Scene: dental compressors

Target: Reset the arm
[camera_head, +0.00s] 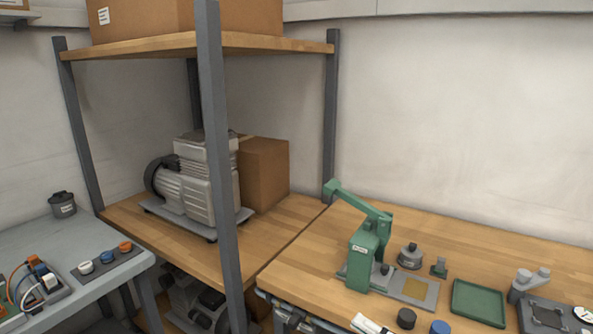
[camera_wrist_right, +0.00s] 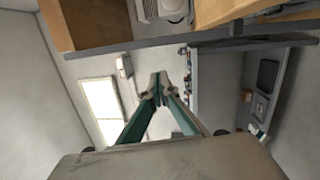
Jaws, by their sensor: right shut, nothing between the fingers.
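My right gripper (camera_wrist_right: 159,88) shows in the right wrist view with its two long green-sided fingers meeting at the tips. It is shut and nothing is between the fingertips. It points into open space, with a shelf and a bench beyond it. In the head view I cannot make out this gripper clearly. My left gripper is in neither view. A green lever press (camera_head: 366,257) stands upright on the wooden bench in the head view, with its lever arm raised toward the upper left.
A shelf (camera_head: 290,44) holds a cardboard box above and a compressor (camera_head: 196,180) below. On the wooden bench (camera_head: 310,262) are a green tray (camera_head: 478,303), a grey fixture (camera_head: 548,316) and small parts. A grey table (camera_head: 62,240) with wired parts stands left.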

